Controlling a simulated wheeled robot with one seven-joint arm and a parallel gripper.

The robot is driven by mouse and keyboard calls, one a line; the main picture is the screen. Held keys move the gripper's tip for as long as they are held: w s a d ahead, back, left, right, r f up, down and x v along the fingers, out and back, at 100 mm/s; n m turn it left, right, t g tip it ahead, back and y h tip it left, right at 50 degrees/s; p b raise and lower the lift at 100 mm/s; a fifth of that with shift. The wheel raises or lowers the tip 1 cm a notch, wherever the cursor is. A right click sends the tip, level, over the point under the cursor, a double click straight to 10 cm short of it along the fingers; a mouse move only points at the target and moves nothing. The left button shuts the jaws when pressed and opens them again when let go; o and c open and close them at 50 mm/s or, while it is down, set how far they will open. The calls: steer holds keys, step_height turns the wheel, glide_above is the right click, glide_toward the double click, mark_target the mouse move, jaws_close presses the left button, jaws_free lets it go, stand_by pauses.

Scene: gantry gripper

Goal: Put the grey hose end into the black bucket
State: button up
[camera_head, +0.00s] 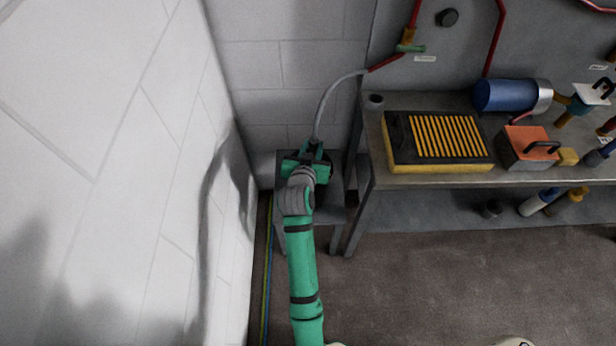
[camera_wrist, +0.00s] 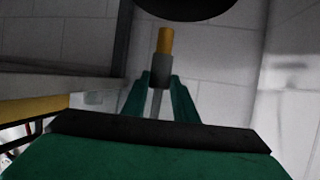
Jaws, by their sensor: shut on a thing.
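The grey hose (camera_head: 327,97) hangs in a curve from a red pipe and valve on the wall down to my gripper (camera_head: 315,145). In the wrist view my gripper (camera_wrist: 160,100) is shut on the grey hose end (camera_wrist: 160,72), which has a brass-coloured tip (camera_wrist: 165,40). The tip points toward a dark rounded shape (camera_wrist: 190,5) at the top edge, which looks like part of the black bucket. The tip appears just short of that shape, and I cannot tell the depth between them. In the head view my gripper and arm hide most of whatever stands beneath.
A small grey stand (camera_head: 336,213) is under my gripper, close to the white left wall (camera_head: 150,130). A workbench (camera_head: 420,181) on the right carries a black-and-yellow slatted box (camera_head: 440,140), a blue cylinder (camera_head: 507,96) and an orange-topped box (camera_head: 528,143). The floor in front is clear.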

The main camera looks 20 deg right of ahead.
steer(key=shift+s+d+f, duration=0.1)
steer(key=shift+s+f, duration=0.1)
steer(key=shift+f, duration=1)
steer(key=shift+s+f, duration=0.15)
steer(key=shift+f, duration=1)
steer(key=o, duration=1.2)
steer(key=v, duration=1)
steer(key=shift+s+r, duration=0.25)
steer(key=shift+s, duration=0.05)
steer(key=shift+s+a, duration=0.1)
steer(key=shift+a, duration=0.1)
